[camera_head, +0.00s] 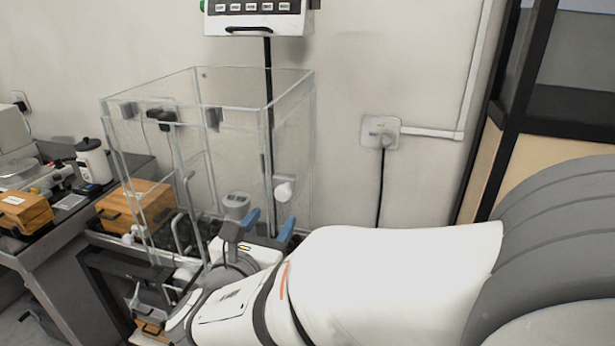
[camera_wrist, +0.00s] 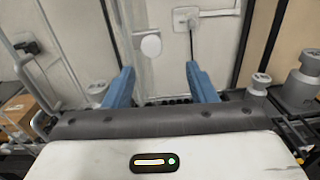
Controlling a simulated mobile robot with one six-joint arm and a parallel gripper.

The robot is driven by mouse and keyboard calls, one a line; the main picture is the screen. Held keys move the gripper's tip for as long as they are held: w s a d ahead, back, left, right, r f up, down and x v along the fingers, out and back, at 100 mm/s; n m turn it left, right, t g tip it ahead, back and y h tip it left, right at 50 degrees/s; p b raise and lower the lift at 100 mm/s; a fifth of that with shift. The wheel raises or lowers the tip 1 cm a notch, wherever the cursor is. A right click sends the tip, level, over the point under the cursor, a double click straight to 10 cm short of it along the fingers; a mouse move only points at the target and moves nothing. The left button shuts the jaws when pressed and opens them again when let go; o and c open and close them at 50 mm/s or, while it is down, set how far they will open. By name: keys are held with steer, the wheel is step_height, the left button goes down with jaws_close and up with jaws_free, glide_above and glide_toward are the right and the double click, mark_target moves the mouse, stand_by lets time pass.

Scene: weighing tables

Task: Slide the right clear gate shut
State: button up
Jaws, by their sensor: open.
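A clear box (camera_head: 206,72) with pale edges stands on the weighing table. Its right clear gate (camera_head: 292,130) is at the right side and carries a round white knob (camera_head: 284,190). In the wrist view the knob (camera_wrist: 150,45) is ahead of the fingertips, between them in the picture and nearer the left finger. My gripper (camera_head: 270,219) has blue fingers and is open and empty, just below and left of the knob in the head view; it also shows in the wrist view (camera_wrist: 160,72). My arm hides the box's lower right part. How far the gate stands open is unclear.
A display unit (camera_head: 258,18) stands on a black post behind the box. A wall socket (camera_head: 381,132) with a cable is to the right. Metal weights (camera_wrist: 303,80) stand at the right in the wrist view. A wooden box (camera_head: 140,205) is at the left.

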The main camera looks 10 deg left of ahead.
mark_target(282, 194)
steer(key=shift+n+y, duration=0.3)
steer(key=w, duration=0.7)
steer(key=shift+w+a+r+p, duration=0.15)
steer(key=shift+w+p, duration=0.15)
steer(key=shift+p, duration=0.1)
steer(key=shift+c, duration=0.2)
jaws_close()
